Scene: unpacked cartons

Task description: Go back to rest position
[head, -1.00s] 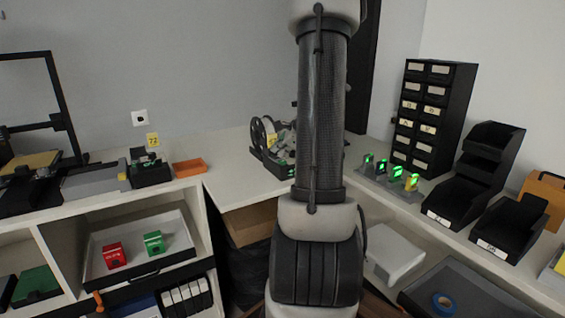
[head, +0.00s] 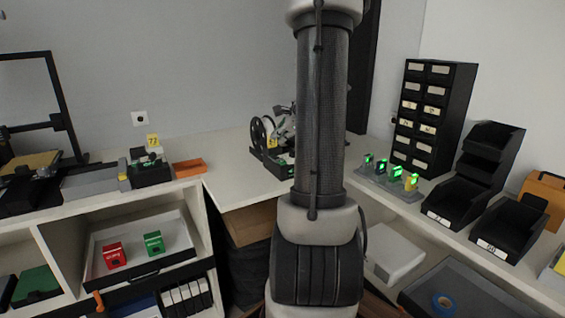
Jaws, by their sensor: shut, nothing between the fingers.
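My own arm stands upright in the middle of the head view and runs out at the top edge. My gripper cannot be made out; the arm hides the area behind it. A small grey and black shape (head: 284,122) shows at the arm's left edge, beside a dark spool, and I cannot tell what it is part of.
A left shelf unit (head: 80,217) holds a tray with a red box (head: 114,255) and a green box (head: 154,243). An orange tray (head: 189,167) lies on top. Right: a drawer cabinet (head: 433,115), black bins (head: 510,228) and green-lit devices (head: 396,173). The middle counter (head: 232,170) has bare room.

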